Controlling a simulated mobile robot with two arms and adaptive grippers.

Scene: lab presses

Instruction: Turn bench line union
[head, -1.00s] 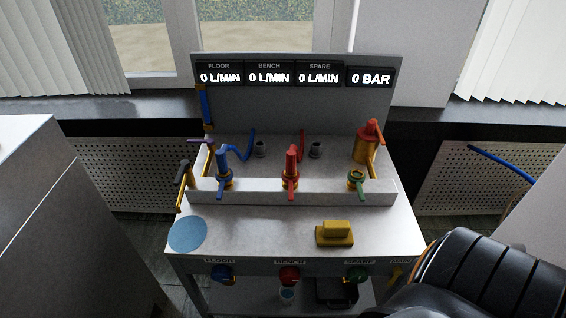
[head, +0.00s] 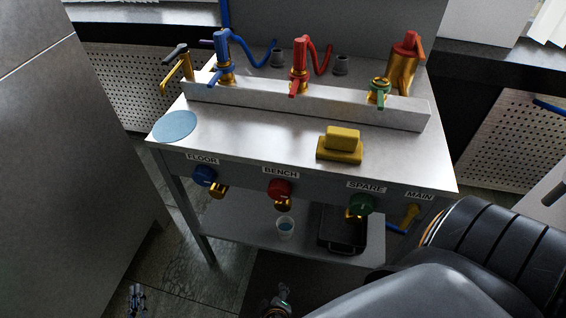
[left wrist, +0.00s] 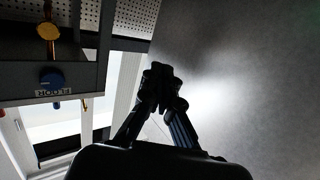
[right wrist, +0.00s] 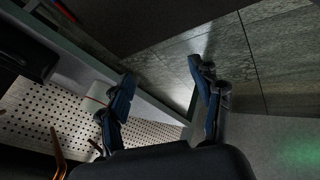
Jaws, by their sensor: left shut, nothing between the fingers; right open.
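The bench line is the red fitting (head: 299,62) in the middle of the back ledge in the head view. It stands upright on a brass base, with a red winged collar low down and a curled red hose. A red BENCH knob (head: 279,188) is on the table's front panel. My right gripper, seen in the right wrist view (right wrist: 165,78), is open and empty, with floor and perforated panel beyond.
Blue (head: 222,57) and green (head: 379,88) fittings flank the red one. A yellow block (head: 341,146) and a blue disc (head: 175,127) lie on the tabletop. A cup (head: 285,228) and black tray (head: 342,236) are on the lower shelf. A grey cabinet (head: 70,160) stands at left.

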